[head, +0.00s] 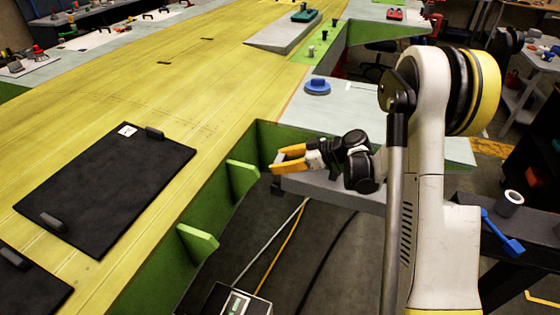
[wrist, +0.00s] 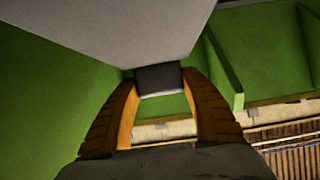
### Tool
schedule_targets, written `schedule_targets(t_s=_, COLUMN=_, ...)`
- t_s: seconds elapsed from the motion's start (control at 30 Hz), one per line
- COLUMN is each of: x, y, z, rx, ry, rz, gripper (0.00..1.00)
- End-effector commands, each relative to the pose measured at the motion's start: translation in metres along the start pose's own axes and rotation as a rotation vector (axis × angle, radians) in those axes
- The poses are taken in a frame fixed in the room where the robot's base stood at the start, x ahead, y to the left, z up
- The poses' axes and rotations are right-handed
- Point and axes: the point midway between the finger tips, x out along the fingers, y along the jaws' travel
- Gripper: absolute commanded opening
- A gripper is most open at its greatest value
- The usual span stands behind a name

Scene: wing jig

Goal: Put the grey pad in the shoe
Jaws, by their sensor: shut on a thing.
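My gripper (head: 281,160) is in the green-walled bay beside the yellow wing panel, its orange fingers pointing left towards the green wall. In the wrist view its two fingers (wrist: 160,92) are closed on the grey pad (wrist: 160,78), a small dark grey block with a paler lower edge. The pad sits between the fingertips, in front of green surfaces and under a pale grey surface. Whether it touches any of them I cannot tell. The pad is hardly visible in the head view. I cannot pick out the shoe for certain in either view.
The yellow wing panel (head: 150,90) fills the left, with a black mat (head: 105,190) on it. Green ribs (head: 242,177) stick out from the bay wall. A grey ledge (head: 345,108) with a blue knob (head: 317,87) lies behind my gripper. Cables hang below.

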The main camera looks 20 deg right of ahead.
Motion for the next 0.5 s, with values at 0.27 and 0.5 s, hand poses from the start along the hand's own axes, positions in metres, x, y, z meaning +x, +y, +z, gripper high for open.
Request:
schedule_targets(t_s=0.27, x=0.0032, y=0.0000, z=0.0059, rx=0.000, ry=0.000, rz=0.000, gripper=0.16)
schedule_targets(t_s=0.5, x=0.0040, y=0.0001, z=0.0072, rx=0.000, ry=0.000, rz=0.000, gripper=0.77)
